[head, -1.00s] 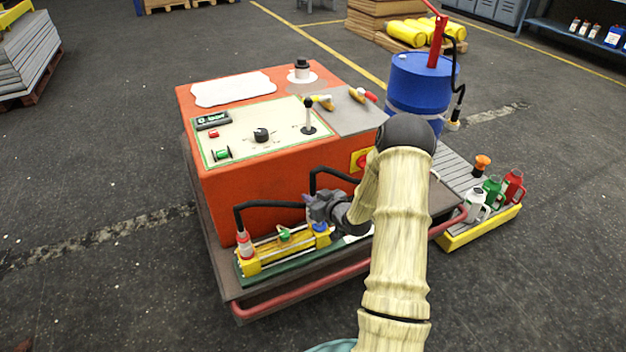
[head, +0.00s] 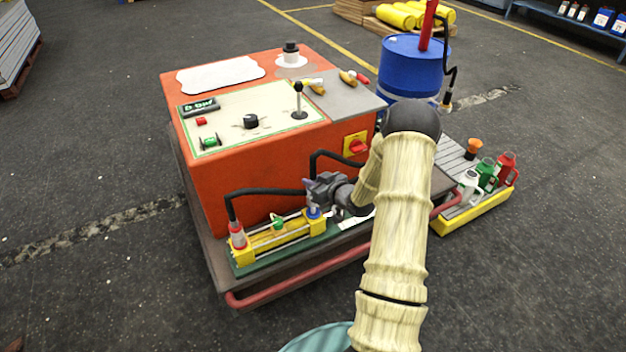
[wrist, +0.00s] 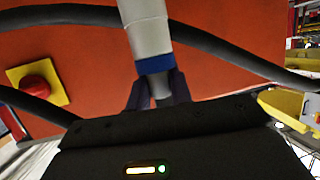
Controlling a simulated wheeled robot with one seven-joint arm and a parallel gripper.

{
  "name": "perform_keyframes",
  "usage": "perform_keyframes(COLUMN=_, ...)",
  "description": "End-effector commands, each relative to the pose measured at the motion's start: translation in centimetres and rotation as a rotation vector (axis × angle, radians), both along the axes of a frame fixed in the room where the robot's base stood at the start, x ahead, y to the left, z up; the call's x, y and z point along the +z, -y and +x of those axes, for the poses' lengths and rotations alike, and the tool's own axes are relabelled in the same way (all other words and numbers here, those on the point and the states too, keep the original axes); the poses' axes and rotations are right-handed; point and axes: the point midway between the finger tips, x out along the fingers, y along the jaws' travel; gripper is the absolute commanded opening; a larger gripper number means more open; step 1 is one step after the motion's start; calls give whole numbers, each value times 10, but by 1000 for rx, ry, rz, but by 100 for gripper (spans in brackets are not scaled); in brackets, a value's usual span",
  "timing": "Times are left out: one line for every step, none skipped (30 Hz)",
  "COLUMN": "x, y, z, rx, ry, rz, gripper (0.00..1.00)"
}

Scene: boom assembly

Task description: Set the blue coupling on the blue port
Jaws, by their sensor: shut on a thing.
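The blue coupling (wrist: 154,66) is a pale grey sleeve with a blue band. In the wrist view it stands between the dark fingers of my gripper (wrist: 156,88), which is shut on it. In the head view my gripper (head: 318,192) is above the right end of the yellow cylinder (head: 278,237). A blue part (head: 314,212) shows there just under the jaws; I cannot tell whether it is the coupling's band or the blue port. The contact between coupling and port is hidden by the jaws and too small to judge.
A red-banded coupling (head: 237,236) with a black hose stands at the cylinder's left end. A green knob (head: 277,222) sits mid-cylinder. The orange cabinet (head: 255,180) rises close behind. A red rail (head: 290,282) runs in front. Black hoses (wrist: 225,45) cross behind the gripper.

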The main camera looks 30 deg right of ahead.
Motion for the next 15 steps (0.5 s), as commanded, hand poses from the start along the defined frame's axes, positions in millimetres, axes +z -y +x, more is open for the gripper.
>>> perform_keyframes(x=-8, y=0, z=0, rx=0, ry=2, rz=0, gripper=0)
perform_keyframes(x=-11, y=0, z=0, rx=0, ry=2, rz=0, gripper=0)
perform_keyframes(x=-15, y=0, z=0, rx=0, ry=2, rz=0, gripper=0)
perform_keyframes(x=-18, y=0, z=0, rx=0, ry=2, rz=0, gripper=0)
perform_keyframes(x=-20, y=0, z=1, rx=-1, ry=2, rz=0, gripper=0)
perform_keyframes(x=-23, y=0, z=1, rx=-1, ry=3, rz=0, gripper=0)
perform_keyframes(x=-25, y=0, z=1, rx=-1, ry=3, rz=0, gripper=0)
perform_keyframes(x=-27, y=0, z=1, rx=-1, ry=3, rz=0, gripper=0)
perform_keyframes(x=-29, y=0, z=1, rx=-1, ry=3, rz=0, gripper=0)
perform_keyframes(x=-30, y=0, z=1, rx=-1, ry=3, rz=0, gripper=0)
perform_keyframes(x=-31, y=0, z=1, rx=-1, ry=3, rz=0, gripper=0)
perform_keyframes(x=-32, y=0, z=1, rx=-1, ry=3, rz=0, gripper=0)
perform_keyframes(x=-33, y=0, z=1, rx=-1, ry=3, rz=0, gripper=0)
perform_keyframes(x=-33, y=0, z=1, rx=-1, ry=3, rz=0, gripper=0)
perform_keyframes(x=-33, y=0, z=1, rx=-1, ry=3, rz=0, gripper=0)
